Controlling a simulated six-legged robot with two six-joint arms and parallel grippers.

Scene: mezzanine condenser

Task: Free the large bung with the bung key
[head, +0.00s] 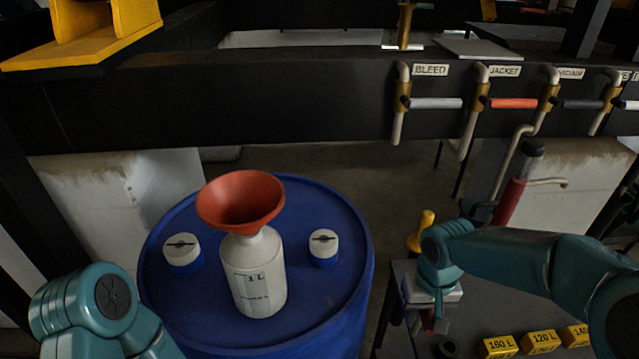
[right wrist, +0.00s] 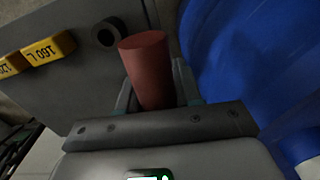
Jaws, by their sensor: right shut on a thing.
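The blue drum (head: 165,290) stands at the centre with two white-capped bungs on its top. The left bung (head: 183,248) looks slightly larger than the right bung (head: 323,246); both have a dark slot mark and sit in place. My right gripper (head: 432,322) is beside the drum, over the dark bench at right. It is shut on a red-brown cylindrical handle (right wrist: 148,70), which shows between its fingers in the right wrist view. Whether this is the bung key is unclear, as its far end is hidden. Of my left arm only teal links show; its gripper is out of view.
A white bottle (head: 254,280) with a red funnel (head: 240,200) stands on the drum between the bungs. The bench (head: 400,335) carries yellow volume blocks (head: 541,341) and a dark ring (right wrist: 107,32). A yellow-topped item (head: 422,231) stands behind my right gripper. Labelled valves line the beam behind.

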